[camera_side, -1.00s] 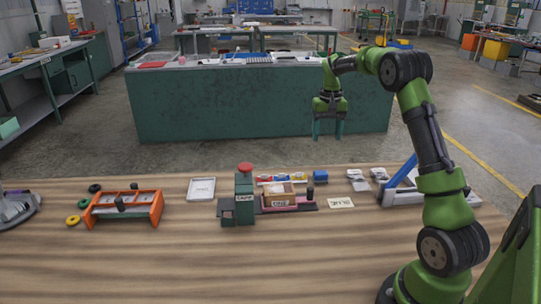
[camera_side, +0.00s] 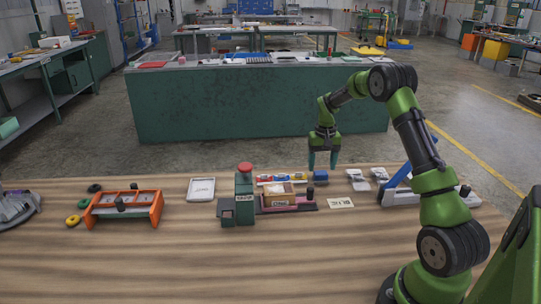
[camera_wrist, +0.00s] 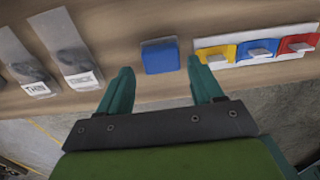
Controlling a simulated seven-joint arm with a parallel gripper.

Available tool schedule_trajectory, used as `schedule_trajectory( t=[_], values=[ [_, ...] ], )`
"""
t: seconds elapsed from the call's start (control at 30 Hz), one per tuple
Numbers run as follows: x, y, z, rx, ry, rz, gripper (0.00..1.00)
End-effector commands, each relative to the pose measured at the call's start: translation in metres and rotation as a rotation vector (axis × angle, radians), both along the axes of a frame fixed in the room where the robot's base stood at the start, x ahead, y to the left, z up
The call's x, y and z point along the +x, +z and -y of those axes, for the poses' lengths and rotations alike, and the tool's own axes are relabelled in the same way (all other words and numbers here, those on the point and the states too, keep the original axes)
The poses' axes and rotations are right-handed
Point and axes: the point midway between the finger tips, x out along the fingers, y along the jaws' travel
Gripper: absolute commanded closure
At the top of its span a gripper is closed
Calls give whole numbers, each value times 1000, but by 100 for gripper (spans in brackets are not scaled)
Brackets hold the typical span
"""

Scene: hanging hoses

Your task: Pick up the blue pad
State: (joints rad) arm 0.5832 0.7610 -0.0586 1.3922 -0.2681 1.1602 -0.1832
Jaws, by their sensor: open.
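The blue pad (camera_side: 320,176) is a small blue block on the wooden table, right of a row of coloured items in the side view. In the wrist view the blue pad (camera_wrist: 160,56) lies ahead of and between my two fingertips, apart from both. My gripper (camera_side: 323,166) hangs pointing down at the far side of the table, close to the pad in the side view. In the wrist view my gripper (camera_wrist: 158,75) has its teal fingers spread and empty.
A white rack with yellow, blue and red pieces (camera_wrist: 255,48) stands beside the pad. Two labelled bags (camera_wrist: 60,60) lie on its other side. A dark green and red-topped fixture (camera_side: 244,195) and an orange frame (camera_side: 125,205) stand farther left. The table front is clear.

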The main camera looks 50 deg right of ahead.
Motion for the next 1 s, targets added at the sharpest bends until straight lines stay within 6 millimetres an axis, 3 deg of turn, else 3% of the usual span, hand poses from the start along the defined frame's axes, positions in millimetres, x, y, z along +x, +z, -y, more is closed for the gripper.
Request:
schedule_trajectory(
  t=[0.23,0.53,0.8,1.0],
  values=[
    [0,-36,-2,1,1,-3,34],
    [0,-41,-2,1,0,-1,34],
    [0,-41,-2,0,1,0,74],
    [1,-40,-2,0,1,0,77]
  ],
)
